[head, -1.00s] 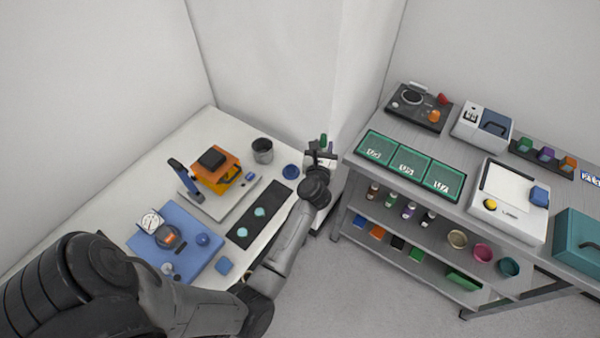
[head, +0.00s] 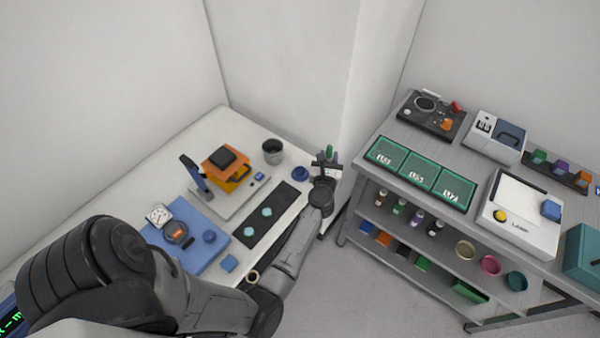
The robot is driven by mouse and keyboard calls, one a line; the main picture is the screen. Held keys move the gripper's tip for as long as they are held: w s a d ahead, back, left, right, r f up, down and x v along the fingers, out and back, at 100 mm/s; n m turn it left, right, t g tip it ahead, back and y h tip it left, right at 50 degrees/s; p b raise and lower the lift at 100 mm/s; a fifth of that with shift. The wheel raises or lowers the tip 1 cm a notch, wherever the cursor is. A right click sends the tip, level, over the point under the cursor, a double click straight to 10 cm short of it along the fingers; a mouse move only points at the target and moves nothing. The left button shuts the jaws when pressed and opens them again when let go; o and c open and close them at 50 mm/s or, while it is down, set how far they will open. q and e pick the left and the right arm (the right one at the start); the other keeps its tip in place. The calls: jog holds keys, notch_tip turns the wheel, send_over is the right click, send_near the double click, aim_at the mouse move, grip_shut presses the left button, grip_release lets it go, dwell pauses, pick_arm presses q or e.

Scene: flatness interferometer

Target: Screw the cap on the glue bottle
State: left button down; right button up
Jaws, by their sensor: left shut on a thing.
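My left gripper (head: 327,163) is at the far right end of the white table, near the wall corner. It is shut on a small green thing (head: 330,151) that sticks up above the fingers. It is too small to tell whether this is the glue bottle or its cap. Small bottles stand on the rack's middle shelf: one brown (head: 381,197), one green (head: 399,207), one purple (head: 416,217) and one dark-topped (head: 435,229). I cannot tell which, if any, is the glue bottle. My right gripper is out of view.
On the white table are a blue round piece (head: 300,174), a dark cup (head: 272,151), a black strip (head: 253,235) with pale discs, an orange device (head: 225,168) and a blue mat (head: 206,258). The grey rack (head: 400,158) stands close right of the gripper, with green trays on top.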

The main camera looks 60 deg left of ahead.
pick_arm(q)
jog(key=s+a+f+b, duration=0.1)
jog(key=a+f+b, duration=0.1)
jog(key=a, duration=0.3)
jog(key=s+a+f+b, duration=0.2)
jog(key=a+f+b, duration=0.1)
jog(key=a+f, duration=0.2)
jog(key=shift+s+a, duration=0.3)
jog(key=shift+a, duration=0.25)
jog(key=shift+f, duration=0.15)
notch_tip(320, 180, down, 4)
jog(key=b, duration=0.4)
jog(key=shift+f+b, duration=0.25)
jog(key=shift+b, duration=0.1)
jog(key=c, duration=0.8)
grip_release()
jog(key=shift+r, duration=0.15)
